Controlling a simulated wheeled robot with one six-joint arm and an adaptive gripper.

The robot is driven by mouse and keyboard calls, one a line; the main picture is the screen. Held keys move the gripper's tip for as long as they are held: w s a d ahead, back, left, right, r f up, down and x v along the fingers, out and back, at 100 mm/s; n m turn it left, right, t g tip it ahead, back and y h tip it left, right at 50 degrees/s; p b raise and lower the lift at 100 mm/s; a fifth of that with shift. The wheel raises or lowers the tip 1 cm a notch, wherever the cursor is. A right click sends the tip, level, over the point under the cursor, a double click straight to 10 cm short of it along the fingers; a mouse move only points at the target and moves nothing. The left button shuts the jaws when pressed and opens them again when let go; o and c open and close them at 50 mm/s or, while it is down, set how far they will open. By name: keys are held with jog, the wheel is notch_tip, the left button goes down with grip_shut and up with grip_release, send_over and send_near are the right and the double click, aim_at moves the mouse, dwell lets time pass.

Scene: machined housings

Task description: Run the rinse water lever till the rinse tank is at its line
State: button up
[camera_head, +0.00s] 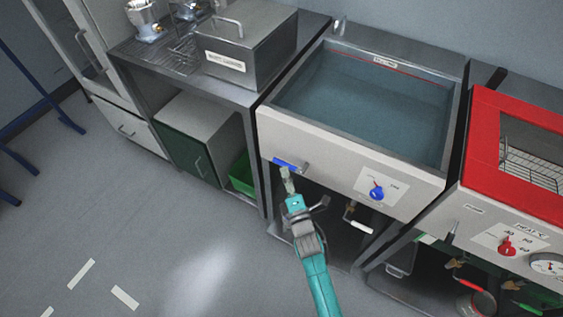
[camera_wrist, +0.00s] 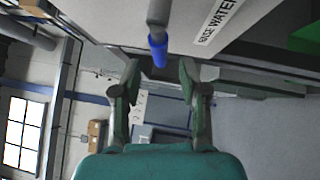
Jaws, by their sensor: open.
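The rinse tank (camera_head: 362,100) is a steel-rimmed basin with a pale front, holding blue-grey water. A red fill line (camera_head: 420,72) with a small label runs along its upper inner wall; the water surface looks close below it, the exact gap hard to judge. The rinse water lever (camera_head: 286,163) has a blue grip and points left from its pivot on the tank's front. My gripper (camera_head: 285,176) is open just below the lever. In the wrist view the blue grip (camera_wrist: 158,50) lies ahead of and between the spread fingers (camera_wrist: 159,72), with no visible contact.
A blue knob (camera_head: 377,192) is on the same front, and a white-handled drain valve (camera_head: 358,222) sits underneath. A red-framed heated unit (camera_head: 480,125) stands right. A steel lidded box (camera_head: 245,50) is on the left counter.

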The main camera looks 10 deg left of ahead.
aim_at(282, 163)
jog(key=shift+x, duration=2.65)
grip_shut()
